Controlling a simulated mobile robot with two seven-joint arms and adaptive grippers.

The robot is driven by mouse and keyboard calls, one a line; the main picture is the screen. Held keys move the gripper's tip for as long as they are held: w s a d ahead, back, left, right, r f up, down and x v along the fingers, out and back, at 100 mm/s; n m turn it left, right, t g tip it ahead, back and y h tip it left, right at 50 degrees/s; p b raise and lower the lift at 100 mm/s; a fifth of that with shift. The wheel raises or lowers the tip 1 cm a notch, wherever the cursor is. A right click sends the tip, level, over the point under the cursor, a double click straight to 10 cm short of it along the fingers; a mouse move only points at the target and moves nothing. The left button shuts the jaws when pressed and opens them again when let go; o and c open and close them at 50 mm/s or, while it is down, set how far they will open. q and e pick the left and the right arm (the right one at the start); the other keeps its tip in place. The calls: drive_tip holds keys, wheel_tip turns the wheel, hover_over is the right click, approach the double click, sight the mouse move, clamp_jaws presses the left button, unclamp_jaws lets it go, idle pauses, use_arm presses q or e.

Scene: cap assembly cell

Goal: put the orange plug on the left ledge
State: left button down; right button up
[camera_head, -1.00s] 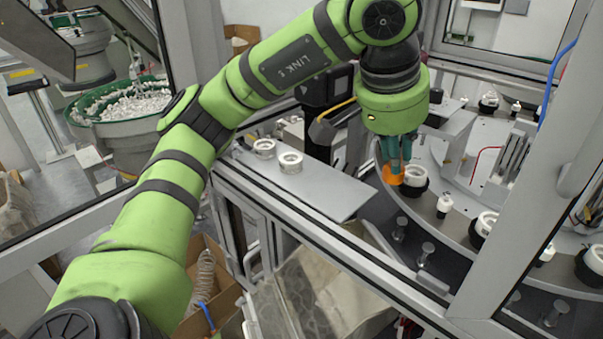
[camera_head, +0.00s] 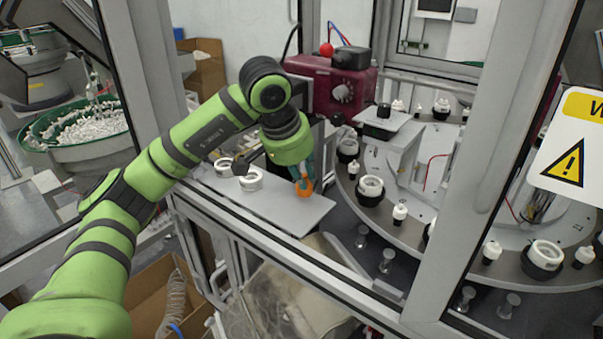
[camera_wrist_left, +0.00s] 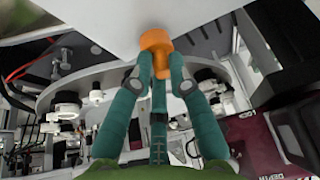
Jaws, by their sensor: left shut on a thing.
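The orange plug (camera_head: 304,189) is held in my left gripper (camera_head: 303,178), whose teal fingers are shut on it. It is over the right part of the left ledge (camera_head: 285,213), a flat grey plate. In the left wrist view the orange plug (camera_wrist_left: 156,42) sits between the fingertips of my left gripper (camera_wrist_left: 160,68), against the pale face of the ledge (camera_wrist_left: 120,14). I cannot tell whether the plug touches the ledge. My right gripper is not in view.
The rotary table (camera_head: 390,215) with black holders and white parts lies to the right. The ledge's front right is bare.

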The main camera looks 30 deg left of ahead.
use_arm(q)
drive_tip(key=shift+a+f, duration=0.1)
drive_tip(key=shift+f, duration=0.5)
drive_tip(key=c, duration=1.6)
unclamp_jaws()
drive_tip(key=shift+f, duration=0.2)
drive_tip(key=o, duration=0.4)
drive_tip(key=shift+o, duration=0.2)
